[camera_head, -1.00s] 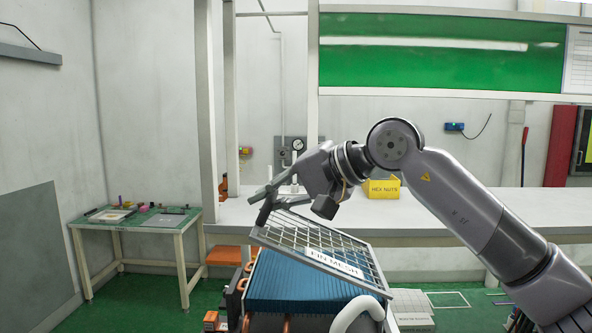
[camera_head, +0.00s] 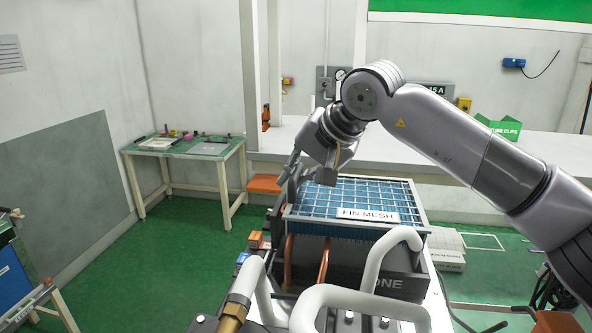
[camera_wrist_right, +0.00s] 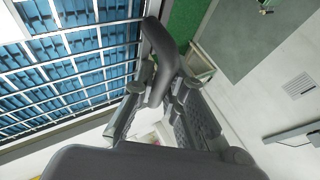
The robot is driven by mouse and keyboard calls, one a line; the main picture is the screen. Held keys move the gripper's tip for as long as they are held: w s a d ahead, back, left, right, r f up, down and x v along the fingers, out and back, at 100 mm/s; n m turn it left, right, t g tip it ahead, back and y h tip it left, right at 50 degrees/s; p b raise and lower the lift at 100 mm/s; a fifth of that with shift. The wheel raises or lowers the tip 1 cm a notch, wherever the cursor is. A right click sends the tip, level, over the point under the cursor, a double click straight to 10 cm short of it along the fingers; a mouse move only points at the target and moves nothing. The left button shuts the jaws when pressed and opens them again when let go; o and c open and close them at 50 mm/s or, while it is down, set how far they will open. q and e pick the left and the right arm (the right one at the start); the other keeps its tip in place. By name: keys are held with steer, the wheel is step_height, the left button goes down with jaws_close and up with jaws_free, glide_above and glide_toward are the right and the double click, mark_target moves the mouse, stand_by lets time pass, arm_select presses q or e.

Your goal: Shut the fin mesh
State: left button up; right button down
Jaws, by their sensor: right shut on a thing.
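The fin mesh (camera_head: 335,221), a grey wire grid in a frame with a white "FIN MESH" label, lies close to flat over the blue fins of the dark unit in the head view. Whether its frame fully touches the unit cannot be told. My right gripper (camera_head: 293,175) is at the mesh's left side, shut on what looks like its dark handle (camera_wrist_right: 158,65). The wrist view shows the handle between the fingers, and the grid beside it at the left. The fingers partly hide that corner. My left gripper is not in view.
Thick pale pipes (camera_head: 390,250) and copper tubes (camera_head: 290,255) stand in front of the unit. A long white bench (camera_head: 470,155) runs behind it. A small green-topped table (camera_head: 185,147) stands at the left, with free green floor between.

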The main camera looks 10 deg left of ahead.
steer(key=shift+f, duration=0.2)
steer(key=c, duration=1.6)
jaws_free()
steer(key=shift+d+r, duration=0.1)
steer(key=shift+r, duration=0.05)
